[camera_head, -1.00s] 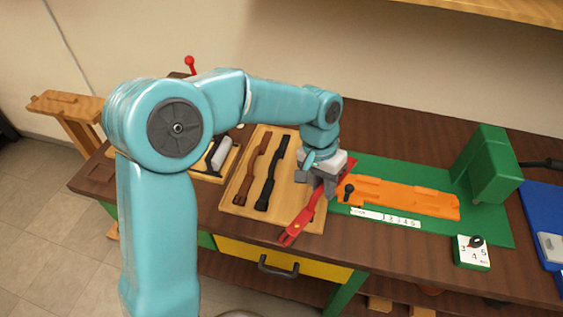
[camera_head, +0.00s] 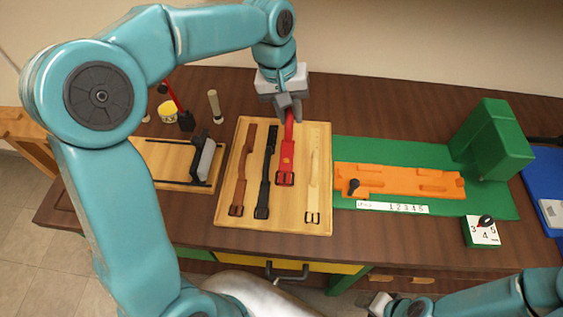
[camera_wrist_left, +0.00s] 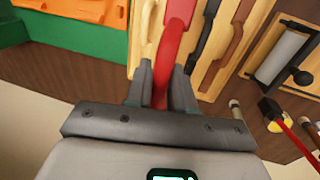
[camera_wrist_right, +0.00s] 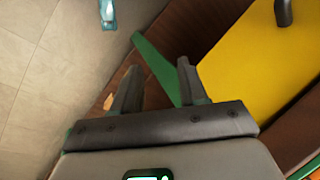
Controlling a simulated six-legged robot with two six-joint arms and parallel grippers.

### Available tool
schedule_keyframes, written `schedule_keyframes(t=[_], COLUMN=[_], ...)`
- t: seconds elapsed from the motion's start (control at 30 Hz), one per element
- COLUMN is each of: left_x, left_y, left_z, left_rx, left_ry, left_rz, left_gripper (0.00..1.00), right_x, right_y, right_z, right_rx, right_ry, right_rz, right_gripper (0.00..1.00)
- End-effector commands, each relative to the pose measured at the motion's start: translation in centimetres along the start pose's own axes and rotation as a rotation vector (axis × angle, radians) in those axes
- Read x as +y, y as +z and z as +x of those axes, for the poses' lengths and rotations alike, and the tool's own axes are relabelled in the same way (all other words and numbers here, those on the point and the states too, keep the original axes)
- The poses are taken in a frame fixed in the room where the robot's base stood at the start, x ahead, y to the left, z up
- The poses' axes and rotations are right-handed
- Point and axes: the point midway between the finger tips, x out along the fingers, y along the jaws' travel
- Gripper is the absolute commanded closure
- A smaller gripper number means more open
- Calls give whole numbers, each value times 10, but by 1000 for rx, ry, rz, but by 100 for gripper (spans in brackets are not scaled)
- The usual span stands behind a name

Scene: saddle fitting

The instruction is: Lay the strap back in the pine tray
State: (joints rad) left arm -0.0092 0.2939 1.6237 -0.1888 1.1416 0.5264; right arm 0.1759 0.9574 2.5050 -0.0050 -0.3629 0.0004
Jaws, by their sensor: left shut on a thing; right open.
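The red strap (camera_head: 286,160) is held by its upper end in my left gripper (camera_head: 289,106), over the pine tray (camera_head: 225,205). Its buckle end hangs toward the front, between the black strap (camera_head: 268,172) and the cream strap (camera_head: 313,175); I cannot tell whether it touches the tray. A brown strap (camera_head: 243,170) lies at the tray's left. In the left wrist view the jaws are shut on the red strap (camera_wrist_left: 168,55). My right gripper (camera_wrist_right: 157,85) is open and empty, in front of the bench near the yellow drawer (camera_wrist_right: 255,60).
Right of the tray is a green mat (camera_head: 345,148) with an orange fixture (camera_head: 400,180), a green press (camera_head: 492,140) and a numbered dial box (camera_head: 483,232). A wooden board with a roller (camera_head: 206,158) stands left, with a yellow pot (camera_head: 168,112) behind.

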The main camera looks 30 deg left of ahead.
Motion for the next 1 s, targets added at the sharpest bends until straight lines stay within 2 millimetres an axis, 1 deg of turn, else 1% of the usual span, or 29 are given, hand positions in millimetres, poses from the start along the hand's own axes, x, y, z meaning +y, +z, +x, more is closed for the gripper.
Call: schedule_keyframes(t=[0.03,0.2,0.3,0.4,0.5,0.67,0.8,0.9,1.0], left_x=[-3,-10,-15,-19,-22,-26,-31,-34,-34], left_y=[3,7,9,9,9,8,8,7,6], left_z=[16,67,94,116,130,146,168,177,178], left_rx=[-9,-11,-10,-8,-5,-7,-8,-6,-3], left_ry=[-4,-4,-4,-3,-2,-2,-3,-2,-1], left_rz=[-1,2,3,3,5,5,5,5,6], left_gripper=[100,100,100,100,100,100,100,100,100], right_x=[0,-1,-2,-2,-3,-3,-4,-4,-4], right_y=[0,0,0,0,0,0,0,0,0], right_z=[0,-2,-4,-6,-7,-8,-11,-12,-11], right_rx=[0,0,0,0,0,0,0,0,0], right_ry=[0,0,0,0,0,0,0,0,0], right_rz=[0,0,1,0,0,0,0,0,0], right_gripper=[57,57,57,57,57,57,57,57,57])
